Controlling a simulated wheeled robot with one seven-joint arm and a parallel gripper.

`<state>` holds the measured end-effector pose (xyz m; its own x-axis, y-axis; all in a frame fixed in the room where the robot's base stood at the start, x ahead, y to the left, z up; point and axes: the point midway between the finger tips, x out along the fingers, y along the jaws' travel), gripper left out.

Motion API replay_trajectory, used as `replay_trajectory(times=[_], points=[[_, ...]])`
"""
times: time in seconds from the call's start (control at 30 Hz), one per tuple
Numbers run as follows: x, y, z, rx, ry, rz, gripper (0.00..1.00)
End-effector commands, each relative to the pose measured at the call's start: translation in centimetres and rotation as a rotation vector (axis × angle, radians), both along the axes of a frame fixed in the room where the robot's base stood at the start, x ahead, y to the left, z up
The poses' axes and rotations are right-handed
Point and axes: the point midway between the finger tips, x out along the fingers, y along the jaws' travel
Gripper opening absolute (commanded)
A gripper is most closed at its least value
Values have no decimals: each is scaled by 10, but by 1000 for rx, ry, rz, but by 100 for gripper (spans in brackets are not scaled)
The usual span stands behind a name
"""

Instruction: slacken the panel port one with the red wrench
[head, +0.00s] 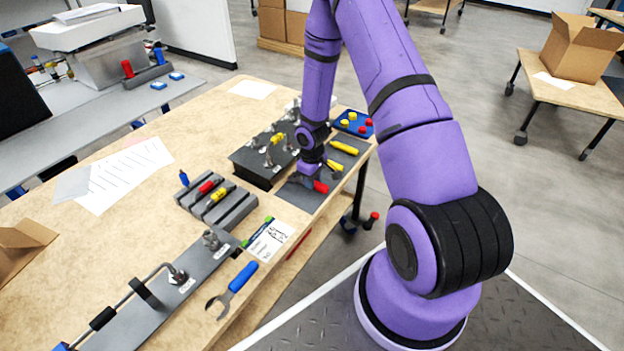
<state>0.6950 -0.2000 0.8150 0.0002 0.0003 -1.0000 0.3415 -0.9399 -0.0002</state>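The red wrench (321,187) lies on a dark grey mat (291,196) near the table's right edge, with its red handle end showing. My gripper (306,179) is low over the mat at the red wrench's left end and hides part of it. Its fingers are too small and dark to tell whether they are open or touching the wrench. A black panel (252,172) with several metal ports and yellow parts stands just left of my gripper. A long grey plate (203,262) at the front also carries metal fittings and a bent tube. Their labels are too small to read, so I cannot tell which is port one.
Yellow-handled wrenches (344,147) lie behind the red one. A blue-handled wrench (236,284) lies at the front edge. A grey slotted rack (232,210) holds coloured parts. A blue tray (353,124) stands at the back. A printed card (269,240) lies near the edge.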

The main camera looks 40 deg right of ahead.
Motion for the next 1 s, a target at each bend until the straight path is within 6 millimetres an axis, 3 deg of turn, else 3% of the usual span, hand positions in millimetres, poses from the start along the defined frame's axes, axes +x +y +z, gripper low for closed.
replay_trajectory(times=[0.27,0.8,1.0], points=[[-1,-1,3,0,0,-1,0],[-12,-5,55,0,-2,-2,0],[-15,-5,60,0,1,-1,0]])
